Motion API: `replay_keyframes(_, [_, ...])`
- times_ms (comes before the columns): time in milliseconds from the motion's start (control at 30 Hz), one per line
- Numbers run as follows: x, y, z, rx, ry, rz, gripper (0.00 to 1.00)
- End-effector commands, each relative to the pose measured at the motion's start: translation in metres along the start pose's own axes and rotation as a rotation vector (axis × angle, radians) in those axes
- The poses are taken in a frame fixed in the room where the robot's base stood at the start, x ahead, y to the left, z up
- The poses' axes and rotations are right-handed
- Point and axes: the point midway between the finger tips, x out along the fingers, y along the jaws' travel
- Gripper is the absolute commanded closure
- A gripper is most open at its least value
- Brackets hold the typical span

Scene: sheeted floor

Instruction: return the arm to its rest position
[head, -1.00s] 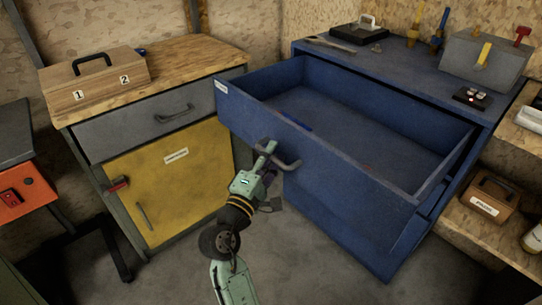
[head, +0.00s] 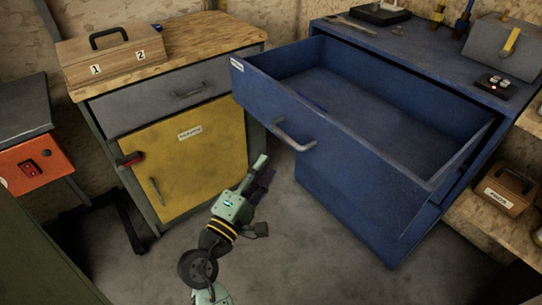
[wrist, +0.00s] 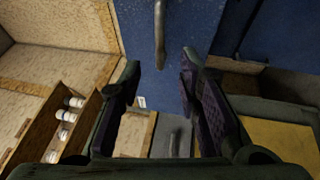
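My gripper (head: 260,174) is in the lower middle of the head view, in front of the blue cabinet and apart from it. In the wrist view my gripper (wrist: 162,75) has its two fingers spread wide with nothing between them. The blue drawer (head: 350,150) is pulled far out and looks empty but for a small blue item at its left inside. Its metal handle (head: 294,136) is up and to the right of my fingers, not touched. The handle also shows ahead of the fingers in the wrist view (wrist: 160,35).
A yellow cabinet (head: 180,165) with a grey drawer stands at the left, a wooden box (head: 112,58) on top. An orange unit (head: 38,163) is at the far left. A shelf with a brown case (head: 505,192) is at the right. Grey floor (head: 300,255) is clear below my gripper.

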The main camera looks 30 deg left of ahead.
Motion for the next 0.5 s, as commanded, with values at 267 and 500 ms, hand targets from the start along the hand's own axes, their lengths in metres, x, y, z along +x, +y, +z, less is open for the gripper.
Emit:
replay_keyframes(267, [-0.0074,0.0005,0.0005,0.001,-0.001,0.001,0.69])
replay_keyframes(500, [-0.0071,0.0004,0.0004,0.0,-0.001,0.001,0.69])
